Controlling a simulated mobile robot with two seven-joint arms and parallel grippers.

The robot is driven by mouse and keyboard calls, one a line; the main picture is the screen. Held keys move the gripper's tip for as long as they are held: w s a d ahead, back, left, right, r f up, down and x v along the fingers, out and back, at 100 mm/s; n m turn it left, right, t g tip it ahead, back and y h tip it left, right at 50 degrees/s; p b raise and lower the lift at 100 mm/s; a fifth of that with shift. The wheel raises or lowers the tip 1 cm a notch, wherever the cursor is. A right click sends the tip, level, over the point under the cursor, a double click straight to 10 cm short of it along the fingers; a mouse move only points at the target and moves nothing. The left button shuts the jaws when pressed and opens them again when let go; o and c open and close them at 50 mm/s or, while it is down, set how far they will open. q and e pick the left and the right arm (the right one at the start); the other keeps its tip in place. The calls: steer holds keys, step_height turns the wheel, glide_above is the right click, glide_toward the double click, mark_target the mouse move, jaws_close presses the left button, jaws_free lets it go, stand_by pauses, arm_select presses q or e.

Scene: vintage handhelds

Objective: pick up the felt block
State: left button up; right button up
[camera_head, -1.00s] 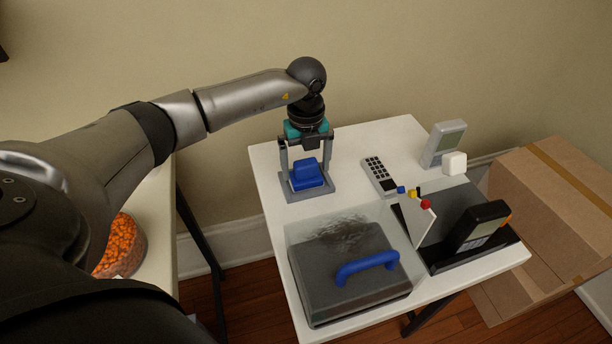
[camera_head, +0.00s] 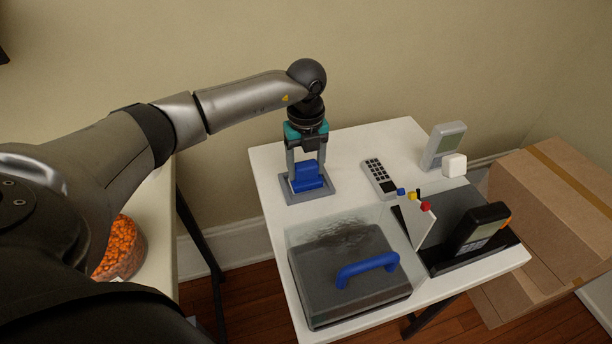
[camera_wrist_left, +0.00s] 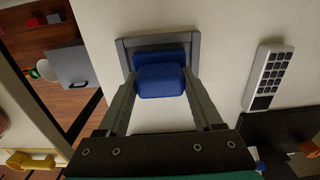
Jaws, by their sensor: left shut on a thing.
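The felt block is blue, with a raised upper part (camera_head: 306,168) on a wider base, and sits in a shallow grey tray (camera_head: 327,190) at the back left of the white table. My left gripper (camera_head: 306,171) points down over it, its fingers shut on the sides of the upper part. In the left wrist view the felt block (camera_wrist_left: 160,82) lies between the two fingertips, with the grey tray (camera_wrist_left: 126,52) around its base. The block still appears to rest in the tray. My right gripper is not in view.
A grey remote (camera_head: 379,176) lies right of the tray. In front stands a clear case (camera_head: 345,285) with a blue handle (camera_head: 367,268). Farther right are a black handheld (camera_head: 478,229), a grey handheld (camera_head: 444,146) and a white cube (camera_head: 455,165). A cardboard box (camera_head: 560,225) stands beyond.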

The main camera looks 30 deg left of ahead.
mark_target(306, 164)
arm_select(q)
step_height(306, 164, up, 20)
steer(key=p, duration=0.3)
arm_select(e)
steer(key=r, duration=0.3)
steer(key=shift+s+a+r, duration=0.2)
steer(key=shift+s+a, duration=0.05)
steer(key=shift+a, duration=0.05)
